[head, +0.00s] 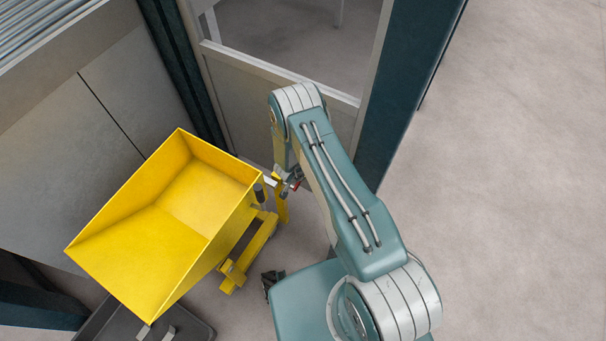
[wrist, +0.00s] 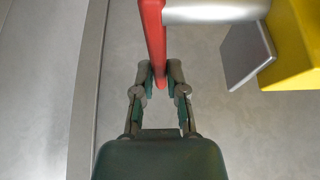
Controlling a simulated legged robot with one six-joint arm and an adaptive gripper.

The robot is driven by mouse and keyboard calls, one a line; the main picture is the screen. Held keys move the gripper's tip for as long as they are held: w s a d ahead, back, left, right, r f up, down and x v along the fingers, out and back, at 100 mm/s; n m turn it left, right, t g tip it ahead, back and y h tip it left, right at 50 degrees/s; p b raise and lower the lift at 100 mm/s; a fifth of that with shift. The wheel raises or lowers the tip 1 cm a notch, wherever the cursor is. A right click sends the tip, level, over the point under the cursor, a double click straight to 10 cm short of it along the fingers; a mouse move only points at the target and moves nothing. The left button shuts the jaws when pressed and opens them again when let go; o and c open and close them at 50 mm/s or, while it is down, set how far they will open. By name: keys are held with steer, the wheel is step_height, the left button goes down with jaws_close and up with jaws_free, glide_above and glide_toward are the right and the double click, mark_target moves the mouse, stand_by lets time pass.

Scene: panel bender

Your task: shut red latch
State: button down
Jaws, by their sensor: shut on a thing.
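The red latch (wrist: 154,40) hangs in the upper middle of the wrist view, joined to a grey metal bar (wrist: 215,12) that runs right toward a yellow part. My gripper (wrist: 160,80) is shut on the lower end of the red latch, with one finger on each side. My gripper (head: 285,185) is there too, mostly hidden by my arm.
A flat grey plate (wrist: 246,55) sits against the yellow part in the wrist view. A grey-framed panel (head: 245,105) and dark green post (head: 390,100) stand behind my arm. Open floor (head: 510,190) lies to the right.

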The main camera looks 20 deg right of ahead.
steer(key=shift+s+a+r+t+h, duration=0.2)
steer(key=shift+r+t+h, duration=0.2)
steer(key=shift+t+h, duration=0.25)
steer(key=shift+s+a+r+t+h, duration=0.15)
steer(key=shift+r+t+h, duration=0.2)
steer(key=shift+t+h, duration=0.25)
steer(key=c, duration=0.7)
jaws_free()
step_height(320, 180, up, 10)
steer(key=shift+w+a+f, duration=0.1)
